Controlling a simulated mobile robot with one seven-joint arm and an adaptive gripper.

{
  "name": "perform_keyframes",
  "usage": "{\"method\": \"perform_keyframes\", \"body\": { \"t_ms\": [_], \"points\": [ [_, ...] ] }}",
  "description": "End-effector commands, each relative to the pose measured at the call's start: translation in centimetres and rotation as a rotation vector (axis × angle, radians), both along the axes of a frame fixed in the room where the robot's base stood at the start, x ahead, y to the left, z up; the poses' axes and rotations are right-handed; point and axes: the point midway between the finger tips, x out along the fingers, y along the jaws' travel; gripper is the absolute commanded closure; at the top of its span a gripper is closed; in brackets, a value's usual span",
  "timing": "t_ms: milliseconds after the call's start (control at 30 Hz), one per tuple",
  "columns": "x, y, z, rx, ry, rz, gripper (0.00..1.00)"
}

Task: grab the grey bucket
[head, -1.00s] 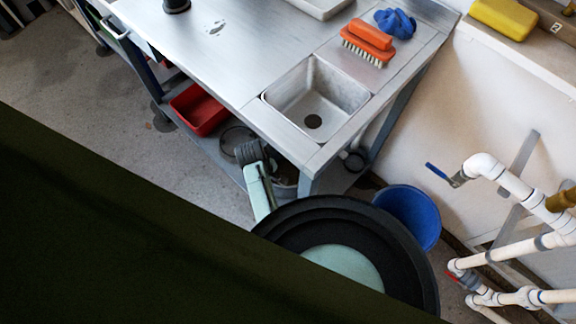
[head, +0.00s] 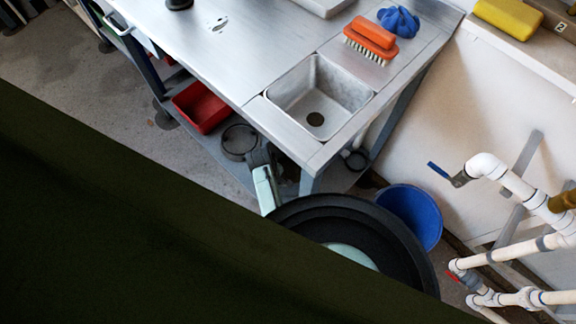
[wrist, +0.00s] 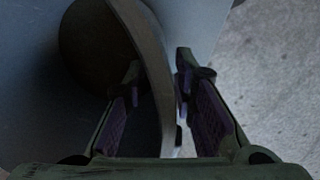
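In the wrist view a curved grey rim or wall (wrist: 147,62), which looks like part of the grey bucket, runs between the two fingers of my gripper (wrist: 158,75). The fingers are apart, one on each side of it. The right finger is close to it; I cannot tell whether it touches. A dark round area lies left of the rim. In the head view my gripper (head: 262,160) is low by the sink table's lower shelf, and my arm hides most of what is there, including most of the bucket.
The metal sink table (head: 235,75) stands above the lower shelf, with its leg close to my gripper. A red tray (head: 202,107) and a dark round pan (head: 239,141) are on the shelf. A blue bucket (head: 412,215) and white pipes (head: 510,185) are to the right.

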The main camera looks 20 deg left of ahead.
Motion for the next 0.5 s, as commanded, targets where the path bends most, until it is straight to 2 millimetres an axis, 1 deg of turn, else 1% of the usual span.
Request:
{"method": "perform_keyframes", "body": {
  "t_ms": [67,300,500],
  "points": [
    [0.0,0.0,0.01,0.0,0.0,0.0,0.83],
    [-0.01,0.0,0.02,0.0,0.0,0.0,0.99],
    [0.01,0.0,0.03,0.0,0.0,0.0,1.0]
  ]
}}
